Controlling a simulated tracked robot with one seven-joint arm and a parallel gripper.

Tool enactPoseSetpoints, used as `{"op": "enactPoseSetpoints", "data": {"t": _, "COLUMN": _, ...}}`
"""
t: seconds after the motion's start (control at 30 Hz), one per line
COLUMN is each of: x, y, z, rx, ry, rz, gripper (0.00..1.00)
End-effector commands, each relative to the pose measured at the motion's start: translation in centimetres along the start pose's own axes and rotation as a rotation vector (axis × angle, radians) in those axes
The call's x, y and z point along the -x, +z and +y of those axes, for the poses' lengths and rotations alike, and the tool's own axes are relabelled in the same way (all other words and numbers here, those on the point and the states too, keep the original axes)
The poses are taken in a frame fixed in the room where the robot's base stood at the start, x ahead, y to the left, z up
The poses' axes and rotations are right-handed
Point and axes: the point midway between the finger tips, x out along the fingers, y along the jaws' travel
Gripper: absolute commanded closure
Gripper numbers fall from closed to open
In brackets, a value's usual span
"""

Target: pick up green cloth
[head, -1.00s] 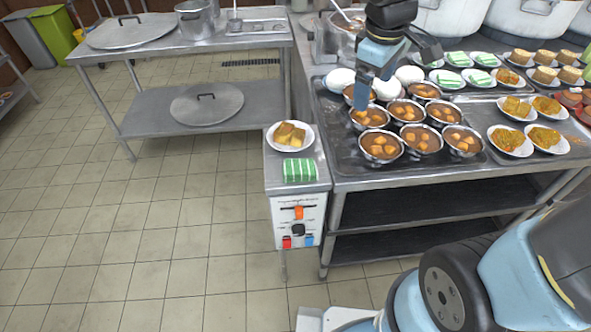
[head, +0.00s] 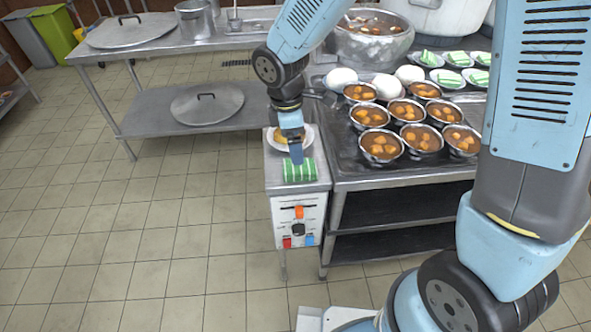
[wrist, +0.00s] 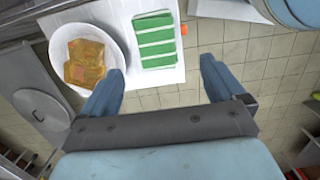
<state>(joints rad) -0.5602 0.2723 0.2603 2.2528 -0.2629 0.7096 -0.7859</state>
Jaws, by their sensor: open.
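The green cloth (head: 300,171) has pale stripes and lies folded at the front of a small metal counter. It also shows in the wrist view (wrist: 155,41), near the top centre, ahead of the fingers. My gripper (head: 296,152) is over the counter, just behind and above the cloth in the head view. In the wrist view my gripper (wrist: 161,85) has its two blue fingers spread apart with nothing between them. The cloth appears apart from the fingers, though the exact height gap is hard to tell.
A white plate (wrist: 110,28) of yellow-brown food sits beside the cloth, close to my left finger in the wrist view. Several bowls of brown food stand on a dark tray (head: 343,143) to the right. A control panel (head: 299,220) is below the cloth. Open floor lies left.

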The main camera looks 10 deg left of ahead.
Motion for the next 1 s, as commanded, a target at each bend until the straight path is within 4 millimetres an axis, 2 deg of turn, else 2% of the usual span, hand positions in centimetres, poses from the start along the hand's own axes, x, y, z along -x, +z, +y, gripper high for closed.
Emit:
{"op": "enactPoseSetpoints", "data": {"t": 0.03, "x": -1.0, "y": 0.0, "z": -0.1, "rx": 0.0, "ry": -0.005, "rz": -0.002, "gripper": 0.04}}
{"op": "enactPoseSetpoints", "data": {"t": 0.2, "x": -3.5, "y": 0.0, "z": -0.1, "rx": 0.0, "ry": -0.003, "rz": -0.002, "gripper": 0.04}}
{"op": "enactPoseSetpoints", "data": {"t": 0.47, "x": -5.0, "y": 0.0, "z": 0.0, "rx": 0.0, "ry": 0.0, "rz": 0.0, "gripper": 0.04}}
{"op": "enactPoseSetpoints", "data": {"t": 0.8, "x": -9.0, "y": 0.0, "z": 0.3, "rx": 0.0, "ry": -0.001, "rz": -0.001, "gripper": 0.04}}
{"op": "enactPoseSetpoints", "data": {"t": 1.0, "x": -9.8, "y": 0.0, "z": 0.4, "rx": -0.001, "ry": 0.0, "rz": 0.0, "gripper": 0.04}}
